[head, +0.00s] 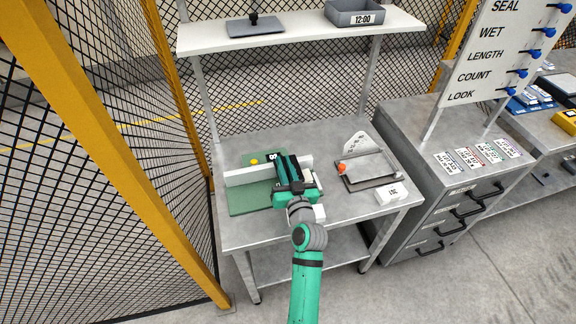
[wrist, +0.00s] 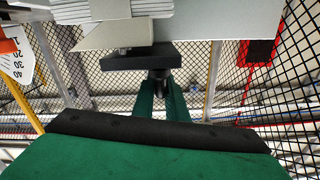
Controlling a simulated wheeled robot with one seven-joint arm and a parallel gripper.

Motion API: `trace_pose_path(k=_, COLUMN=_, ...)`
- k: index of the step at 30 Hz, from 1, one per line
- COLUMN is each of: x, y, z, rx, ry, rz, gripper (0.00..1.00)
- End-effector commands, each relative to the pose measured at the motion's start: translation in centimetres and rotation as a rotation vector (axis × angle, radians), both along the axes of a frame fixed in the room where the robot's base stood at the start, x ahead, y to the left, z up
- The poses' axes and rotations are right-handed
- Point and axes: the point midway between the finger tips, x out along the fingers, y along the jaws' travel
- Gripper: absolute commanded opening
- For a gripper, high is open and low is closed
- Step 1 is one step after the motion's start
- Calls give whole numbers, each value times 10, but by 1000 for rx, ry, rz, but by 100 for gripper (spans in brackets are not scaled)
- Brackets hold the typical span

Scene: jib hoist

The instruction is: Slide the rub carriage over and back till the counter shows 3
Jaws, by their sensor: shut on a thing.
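A green base board (head: 250,200) lies on the grey bench with a long white bar (head: 245,175) across it. The small black counter (head: 272,157) stands at its back edge; its digit looks like 0 but is too small to be sure. My gripper (head: 288,163) reaches over the bar from the front and mostly covers the carriage in the head view. In the wrist view, my green fingers (wrist: 160,84) are shut on a dark stem under a black plate of the rub carriage (wrist: 122,62). Pale layered parts lie beyond the plate.
A framed tray (head: 372,182) with an orange knob, a white scale card (head: 356,143) and a small white block (head: 392,194) lie to the right on the bench. A shelf (head: 300,32) hangs above. Mesh fence stands left and behind. The bench's back middle is clear.

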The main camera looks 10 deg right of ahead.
Motion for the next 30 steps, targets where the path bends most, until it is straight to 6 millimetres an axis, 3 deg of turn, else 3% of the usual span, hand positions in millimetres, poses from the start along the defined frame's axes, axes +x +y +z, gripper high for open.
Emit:
trace_pose_path(k=12, x=1, y=-1, z=1, rx=-1, ry=-2, rz=1, gripper=0)
trace_pose_path(k=13, x=1, y=-1, z=1, rx=-1, ry=-2, rz=1, gripper=15)
trace_pose_path(k=15, x=1, y=-1, z=1, rx=-1, ry=-2, rz=1, gripper=29)
trace_pose_path(k=25, x=-1, y=1, z=0, rx=0, ry=0, rz=4, gripper=29)
trace_pose_path(k=30, x=-18, y=-1, z=-1, rx=1, ry=0, rz=3, gripper=29)
